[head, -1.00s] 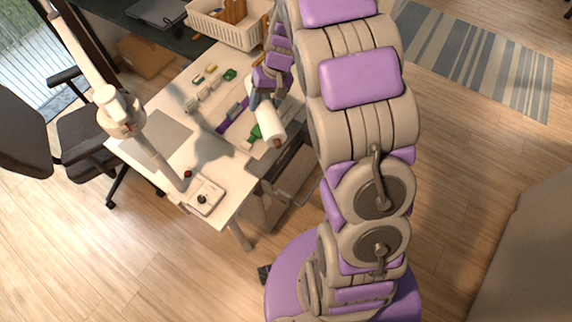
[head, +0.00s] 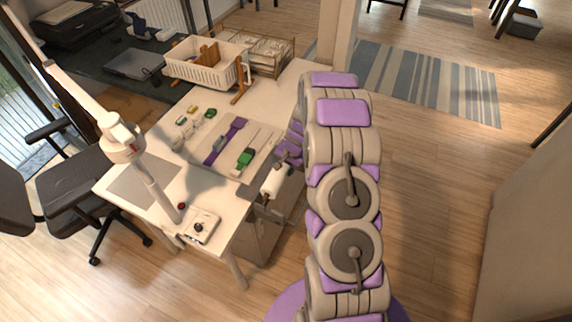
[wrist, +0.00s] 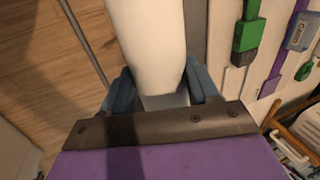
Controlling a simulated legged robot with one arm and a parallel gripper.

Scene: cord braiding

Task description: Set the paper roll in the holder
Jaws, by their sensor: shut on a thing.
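The white paper roll (head: 276,182) is beside the near right edge of the table in the head view, tilted. In the wrist view the roll (wrist: 148,42) runs up from between the blue fingers of my gripper (wrist: 161,92), which are shut on its near end. The head view hides most of my gripper behind my arm. A grey metal part (head: 266,212) shows at the table edge just below the roll; I cannot tell whether it is the holder or whether the roll touches it. A thin grey rod (wrist: 84,42) lies left of the roll in the wrist view.
The white table (head: 229,208) carries a green clip (head: 244,158), purple straps (head: 226,140), a lamp arm (head: 153,185) and a small white box (head: 202,226). A white basket (head: 204,66) stands at the back. Open floor lies right of my arm.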

